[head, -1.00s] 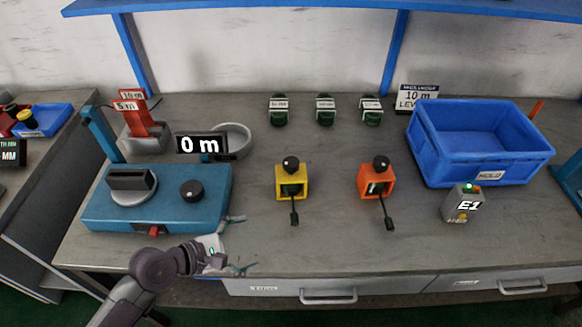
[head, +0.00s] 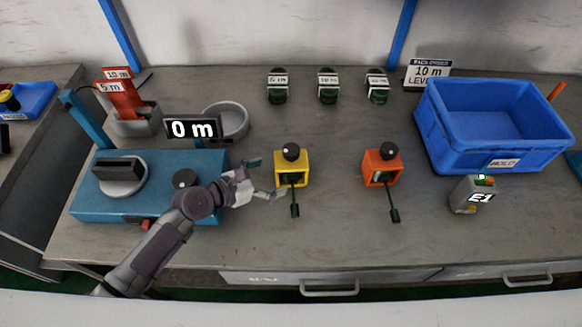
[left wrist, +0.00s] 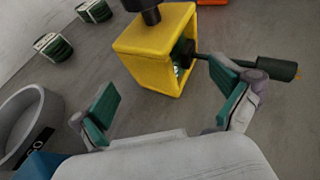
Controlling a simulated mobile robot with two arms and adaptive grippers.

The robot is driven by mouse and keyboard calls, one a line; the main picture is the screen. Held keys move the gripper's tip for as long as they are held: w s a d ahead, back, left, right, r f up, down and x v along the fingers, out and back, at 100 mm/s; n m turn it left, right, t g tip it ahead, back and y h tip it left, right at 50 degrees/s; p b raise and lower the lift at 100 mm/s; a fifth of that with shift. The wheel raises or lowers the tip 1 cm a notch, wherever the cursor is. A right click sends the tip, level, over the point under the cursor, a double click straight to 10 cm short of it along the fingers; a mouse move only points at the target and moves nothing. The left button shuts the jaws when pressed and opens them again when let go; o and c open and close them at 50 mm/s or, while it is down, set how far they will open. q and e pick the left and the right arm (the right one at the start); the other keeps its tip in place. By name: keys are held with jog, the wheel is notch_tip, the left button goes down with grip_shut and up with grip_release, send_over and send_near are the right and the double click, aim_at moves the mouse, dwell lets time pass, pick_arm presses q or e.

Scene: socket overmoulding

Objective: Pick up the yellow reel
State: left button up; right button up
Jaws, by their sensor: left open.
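The yellow reel (head: 291,168) is a square yellow frame with a black knob on top and a dark handle sticking out toward the front. It stands upright on the grey bench. My left gripper (head: 265,178) is open and empty, just left of the reel in the head view. In the left wrist view the yellow reel (left wrist: 150,55) lies ahead of the open green-padded fingers (left wrist: 165,105), apart from them. Its dark handle (left wrist: 250,66) passes close beyond the right finger; I cannot tell whether they touch. My right gripper is not in view.
An orange reel (head: 381,167) stands to the right. A blue machine (head: 140,210) lies under my left arm. Several green-black items (head: 328,88) are at the back. A blue bin (head: 440,150) and a grey E1 box (head: 465,196) are at right. Bench in front of the reels is clear.

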aim_at(281, 178)
pick_arm(q)
jog(key=x, duration=0.4)
jog(key=shift+w+a+r, duration=0.1)
jog(key=shift+w+r, duration=0.05)
jog(key=shift+r, duration=0.05)
jog(key=shift+w+d+f, duration=0.15)
jog(key=shift+w+d, duration=0.1)
jog(key=shift+d, duration=0.1)
jog(key=c, duration=1.2)
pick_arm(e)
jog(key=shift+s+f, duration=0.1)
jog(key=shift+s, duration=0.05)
